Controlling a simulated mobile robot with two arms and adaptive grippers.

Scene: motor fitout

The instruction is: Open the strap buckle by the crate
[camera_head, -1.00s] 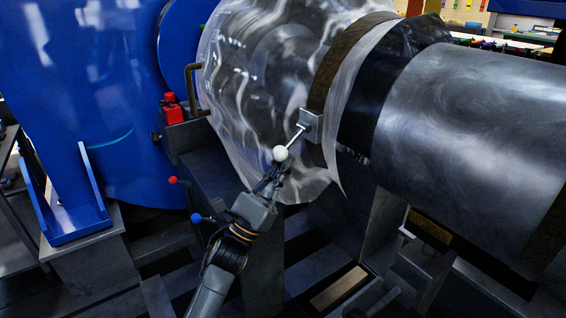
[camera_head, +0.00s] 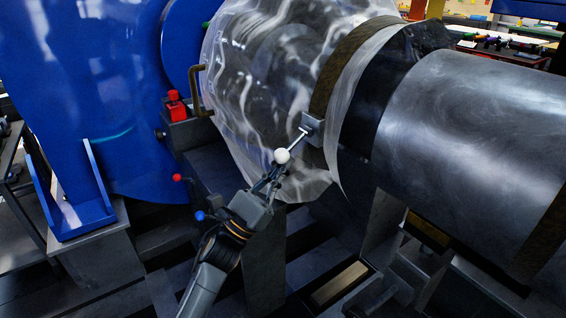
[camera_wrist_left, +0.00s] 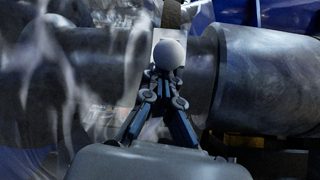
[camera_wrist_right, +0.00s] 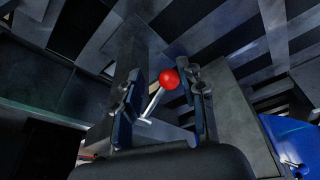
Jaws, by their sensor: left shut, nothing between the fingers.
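The strap buckle (camera_head: 313,129) is a grey block on a brown strap (camera_head: 337,68) around the plastic-wrapped drum. Its thin lever slopes down and left from the block to a white ball knob (camera_head: 282,156). My left gripper (camera_head: 275,171) is just below the knob, its fingertips close to it. In the left wrist view, the knob (camera_wrist_left: 169,54) stands just beyond the left fingertips (camera_wrist_left: 163,88), which are together with nothing between them. Whether they touch the knob is unclear. My right gripper (camera_wrist_right: 166,92) is open, seen only in its wrist view. I cannot make out the crate.
A red-knobbed lever (camera_wrist_right: 169,79) shows between the right fingers. Red (camera_head: 177,178) and blue (camera_head: 199,215) knobs stand left of my left arm. A brass handle (camera_head: 197,90) and a red button (camera_head: 175,97) are near the drum. A bare metal cylinder (camera_head: 470,130) fills the right.

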